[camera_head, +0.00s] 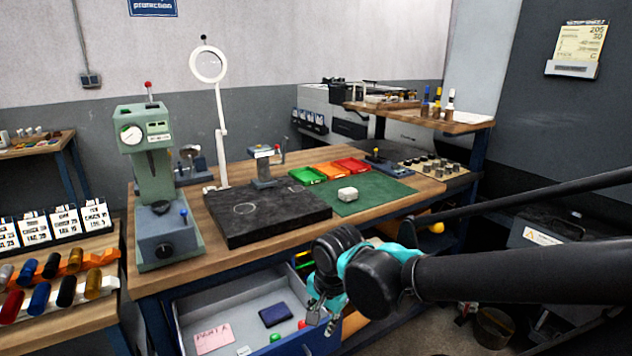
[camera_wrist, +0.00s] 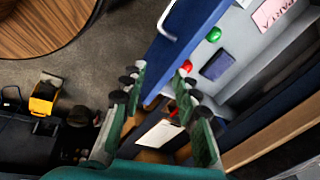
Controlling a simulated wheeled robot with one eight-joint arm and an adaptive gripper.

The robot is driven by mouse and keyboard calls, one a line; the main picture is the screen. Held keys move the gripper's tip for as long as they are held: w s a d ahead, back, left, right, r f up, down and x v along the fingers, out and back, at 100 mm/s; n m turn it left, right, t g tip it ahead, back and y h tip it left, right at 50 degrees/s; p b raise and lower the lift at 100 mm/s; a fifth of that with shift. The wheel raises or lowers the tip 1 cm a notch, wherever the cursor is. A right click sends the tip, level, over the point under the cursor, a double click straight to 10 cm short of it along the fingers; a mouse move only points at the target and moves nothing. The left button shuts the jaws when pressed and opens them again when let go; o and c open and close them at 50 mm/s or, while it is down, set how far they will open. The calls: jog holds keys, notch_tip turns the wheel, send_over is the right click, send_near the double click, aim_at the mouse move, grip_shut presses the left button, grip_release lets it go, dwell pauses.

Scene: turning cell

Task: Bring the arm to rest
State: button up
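My arm comes in from the right edge in the head view and bends down at a black and teal wrist. My gripper (camera_head: 321,314) hangs at the front of the bench, by the right front corner of the open drawer (camera_head: 203,309). In the wrist view the two fingers of my gripper (camera_wrist: 160,84) stand apart with a gap between them. Nothing is held. The drawer's blue front and its pale handle (camera_wrist: 166,22) show beyond the fingertips. I cannot tell whether a finger touches the drawer.
The drawer holds a pink card (camera_head: 213,338), a dark blue box (camera_head: 276,314) and small green and red pieces.

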jog(key=w+d+f+n, duration=0.2)
jog(key=d+n, duration=0.1)
jog(key=d, duration=0.6)
jog(key=w+d+f+n+t+h, duration=0.1)
jog(key=w+d+f+n, duration=0.1)
jog(key=d, duration=0.6)
jog(key=shift+w+d+f+n+t, duration=0.35)
jog(key=shift+f+n, duration=0.25)
jog(key=shift+n, duration=0.6)
jog(key=shift+s, duration=0.1)
